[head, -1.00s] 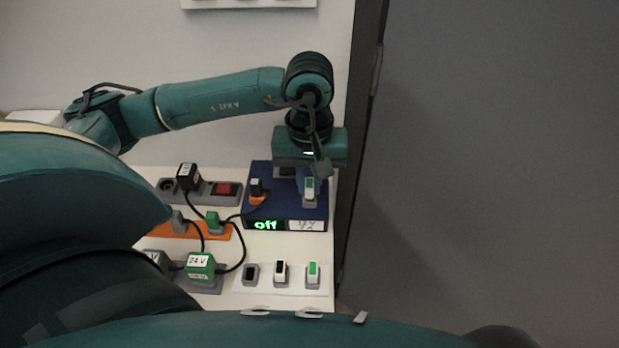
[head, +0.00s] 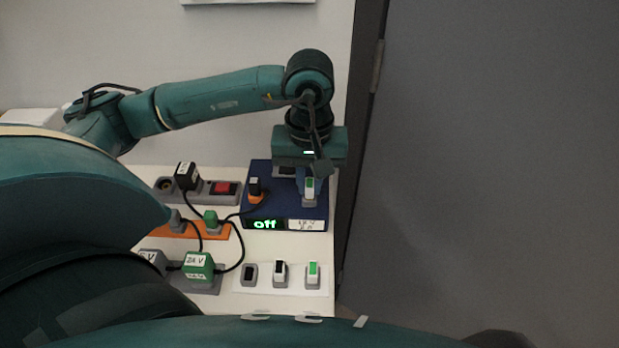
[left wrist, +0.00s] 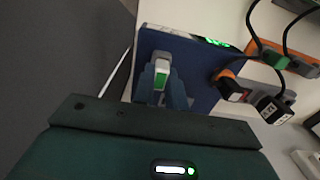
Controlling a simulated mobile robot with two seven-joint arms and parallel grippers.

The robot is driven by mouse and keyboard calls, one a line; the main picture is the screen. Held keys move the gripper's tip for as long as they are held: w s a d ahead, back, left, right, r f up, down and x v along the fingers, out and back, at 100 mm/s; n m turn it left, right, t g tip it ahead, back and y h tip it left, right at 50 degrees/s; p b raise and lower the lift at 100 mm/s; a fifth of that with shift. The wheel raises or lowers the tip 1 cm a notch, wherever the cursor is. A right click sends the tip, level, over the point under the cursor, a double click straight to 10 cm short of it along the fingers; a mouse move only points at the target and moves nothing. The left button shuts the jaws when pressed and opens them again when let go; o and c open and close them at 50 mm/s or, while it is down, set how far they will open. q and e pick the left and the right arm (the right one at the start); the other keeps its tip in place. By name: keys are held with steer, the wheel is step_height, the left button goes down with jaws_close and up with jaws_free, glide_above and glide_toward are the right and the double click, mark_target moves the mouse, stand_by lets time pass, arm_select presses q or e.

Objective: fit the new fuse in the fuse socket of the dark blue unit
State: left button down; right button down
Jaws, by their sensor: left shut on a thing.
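The dark blue unit (head: 257,208) lies on the white table, its display reading "off" in green. A white fuse with a green face (head: 310,186) stands upright at the grey fuse socket (head: 309,203) on the unit's right side. My left gripper (head: 308,182) points down from above and is shut on this fuse. In the left wrist view the fuse (left wrist: 161,73) shows between the bluish fingers (left wrist: 162,92), with the unit (left wrist: 203,78) below. The fingers and fuse hide part of the socket, so I cannot tell how deep the fuse sits. My right gripper is out of view.
Left of the unit are a grey power strip (head: 206,196), an orange strip (head: 187,231), plugs and black cables. The table ends just right of the unit.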

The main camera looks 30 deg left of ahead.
mark_target(310, 183)
arm_select(q)
steer(key=shift+f, duration=0.1)
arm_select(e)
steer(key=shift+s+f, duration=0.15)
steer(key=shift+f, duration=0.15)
arm_select(q)
steer(key=c, duration=1.3)
jaws_free()
steer(key=shift+c, duration=0.2)
step_height(310, 183, up, 13)
steer(key=shift+p, duration=0.35)
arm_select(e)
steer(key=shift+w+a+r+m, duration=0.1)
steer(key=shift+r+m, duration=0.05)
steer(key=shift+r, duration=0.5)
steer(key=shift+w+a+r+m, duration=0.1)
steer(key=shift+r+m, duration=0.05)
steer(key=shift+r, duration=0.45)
